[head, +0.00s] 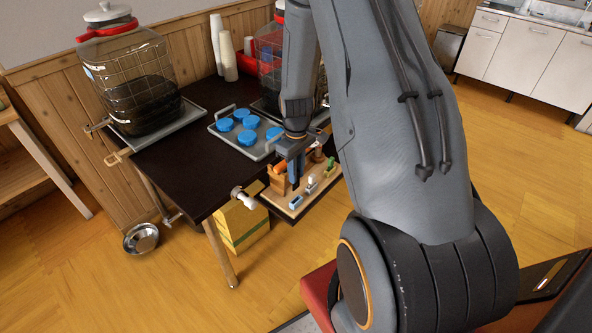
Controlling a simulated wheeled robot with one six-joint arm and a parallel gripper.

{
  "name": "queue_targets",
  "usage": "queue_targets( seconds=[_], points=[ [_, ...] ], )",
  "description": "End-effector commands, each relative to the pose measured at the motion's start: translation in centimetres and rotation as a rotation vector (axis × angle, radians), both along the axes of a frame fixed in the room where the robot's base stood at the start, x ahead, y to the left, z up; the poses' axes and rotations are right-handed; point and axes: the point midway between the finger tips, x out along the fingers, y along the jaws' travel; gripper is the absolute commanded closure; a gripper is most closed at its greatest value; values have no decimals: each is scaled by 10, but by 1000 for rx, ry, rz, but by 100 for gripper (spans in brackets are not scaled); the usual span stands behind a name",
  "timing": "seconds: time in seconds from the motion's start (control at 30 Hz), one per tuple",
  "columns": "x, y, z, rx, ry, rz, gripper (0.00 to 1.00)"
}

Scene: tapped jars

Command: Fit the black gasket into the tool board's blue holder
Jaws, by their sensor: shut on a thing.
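My gripper (295,175) points down over the tool board (274,201), at the front right corner of the dark table. It is shut on a small dark thing at its fingertips, which I take for the black gasket; its shape is too small and covered to make out. The blue holder (296,203) is a small block near the board's front edge, just below the fingertips. I cannot tell whether the held thing touches the holder.
Small white and grey pieces (311,185) and an orange-brown wooden block (277,181) stand on the board close to my gripper. A tray (222,140) with several blue lids lies behind.

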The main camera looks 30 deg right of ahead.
Motion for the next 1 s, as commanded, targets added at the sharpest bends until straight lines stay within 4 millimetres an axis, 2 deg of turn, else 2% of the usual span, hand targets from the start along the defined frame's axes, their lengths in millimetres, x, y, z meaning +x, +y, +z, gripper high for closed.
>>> queue_targets(
  seconds=[0.73, 1.0],
  points=[
    [0, 0, -49, 0, 1, 0, 100],
    [0, 0, -47, 0, 0, 0, 100]
  ],
)
